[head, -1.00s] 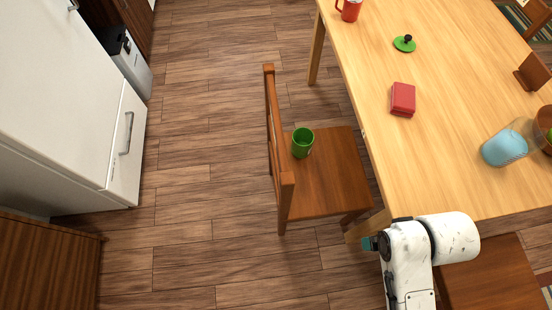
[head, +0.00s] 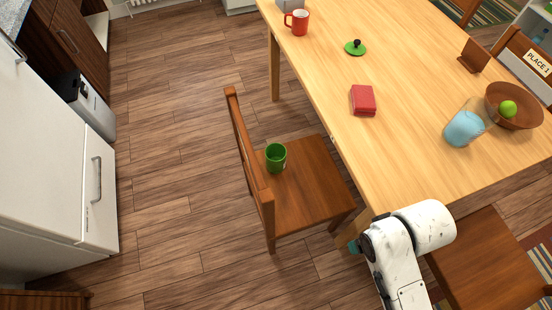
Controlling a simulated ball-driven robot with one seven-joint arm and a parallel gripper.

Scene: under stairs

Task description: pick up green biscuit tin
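The green biscuit tin (head: 276,158) is a small, upright, open cylinder. It stands on the wooden seat of the chair (head: 310,190), close to the backrest. A round green lid with a black knob (head: 355,48) lies on the table, apart from the tin. White links of my arm show at the bottom right, by the table's near corner and to the right of and below the tin. My gripper is not visible, so I cannot see its fingers. Nothing of my arm touches the tin.
The wooden table (head: 400,160) holds a red box (head: 363,100), a red mug (head: 298,22), a glass with blue contents (head: 463,128) and a brown bowl (head: 522,116) with a green fruit. A white fridge (head: 45,130) stands left. Open floor (head: 180,150) lies between fridge and chair.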

